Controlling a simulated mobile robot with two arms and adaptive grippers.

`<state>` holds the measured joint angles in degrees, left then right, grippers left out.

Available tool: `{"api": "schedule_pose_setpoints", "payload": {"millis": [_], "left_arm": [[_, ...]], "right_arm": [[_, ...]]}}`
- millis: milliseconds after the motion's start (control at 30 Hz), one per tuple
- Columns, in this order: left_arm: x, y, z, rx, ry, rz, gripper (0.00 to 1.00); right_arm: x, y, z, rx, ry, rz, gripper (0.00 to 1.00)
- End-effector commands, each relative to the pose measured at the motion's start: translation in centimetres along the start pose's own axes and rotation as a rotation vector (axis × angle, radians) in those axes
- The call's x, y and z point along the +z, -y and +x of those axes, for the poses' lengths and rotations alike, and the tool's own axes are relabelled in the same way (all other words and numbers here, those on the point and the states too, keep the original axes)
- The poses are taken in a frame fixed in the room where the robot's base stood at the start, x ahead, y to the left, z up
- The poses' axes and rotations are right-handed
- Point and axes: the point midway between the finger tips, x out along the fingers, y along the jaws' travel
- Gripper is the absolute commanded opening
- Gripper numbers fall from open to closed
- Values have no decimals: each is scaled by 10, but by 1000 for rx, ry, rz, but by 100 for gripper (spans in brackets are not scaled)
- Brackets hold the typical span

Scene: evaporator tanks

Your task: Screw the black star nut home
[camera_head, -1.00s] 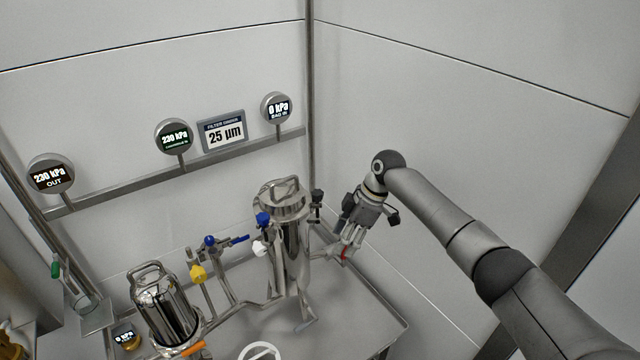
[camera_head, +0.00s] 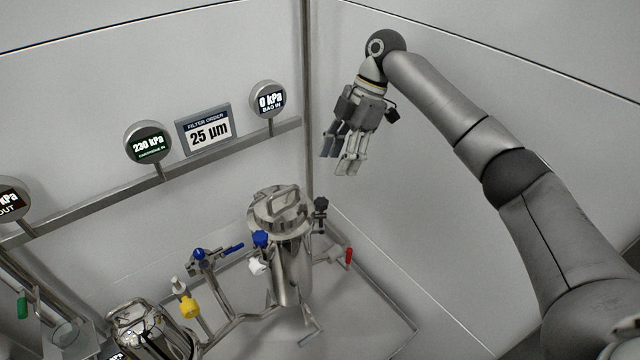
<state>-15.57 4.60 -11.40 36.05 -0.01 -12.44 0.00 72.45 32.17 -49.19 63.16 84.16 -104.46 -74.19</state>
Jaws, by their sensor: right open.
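The black star nut (camera_head: 320,202) is a small dark knob at the right side of the lid of the upright steel filter housing (camera_head: 290,270). A blue star nut (camera_head: 260,239) and a white one (camera_head: 257,267) sit on the housing's front left side. My right gripper (camera_head: 343,165) is open and empty. It hangs above and to the right of the black nut, clear of it, with its fingers pointing down. How far the black nut is screwed in cannot be told. My left gripper is not in view.
A red-handled valve (camera_head: 348,256) stands low right of the housing. Blue-handled (camera_head: 199,255) and yellow-handled (camera_head: 189,306) valves are on the pipes at left. A second steel vessel (camera_head: 150,332) is at lower left. Gauges line the wall rail (camera_head: 165,172). Space around my right gripper is free.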

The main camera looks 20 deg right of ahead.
Motion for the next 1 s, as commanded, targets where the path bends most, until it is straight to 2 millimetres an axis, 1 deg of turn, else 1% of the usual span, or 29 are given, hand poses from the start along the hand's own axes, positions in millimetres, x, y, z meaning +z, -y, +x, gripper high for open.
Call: {"api": "schedule_pose_setpoints", "payload": {"millis": [233, 300, 367, 433, 500, 633, 733, 833, 967, 1000], "left_arm": [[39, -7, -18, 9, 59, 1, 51], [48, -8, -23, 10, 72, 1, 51], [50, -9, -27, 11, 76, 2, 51], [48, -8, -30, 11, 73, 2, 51], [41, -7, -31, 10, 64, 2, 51], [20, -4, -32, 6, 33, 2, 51], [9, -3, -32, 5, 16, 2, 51], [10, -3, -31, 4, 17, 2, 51], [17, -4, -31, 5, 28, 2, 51], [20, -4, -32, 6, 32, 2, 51]], "right_arm": [[-1, 1, 42, -5, 0, 2, 51], [-1, 1, 55, -4, 0, 2, 51], [-1, 1, 66, -4, 0, 2, 51], [-1, 1, 77, -3, 0, 1, 51], [-1, 1, 86, -3, 0, 2, 51], [0, 0, 97, 0, 0, 2, 51], [0, 0, 101, 1, 1, 2, 51], [0, 0, 102, 1, 1, 2, 51], [0, 0, 101, 1, 0, 2, 51], [0, 0, 101, 1, 0, 2, 46]]}}
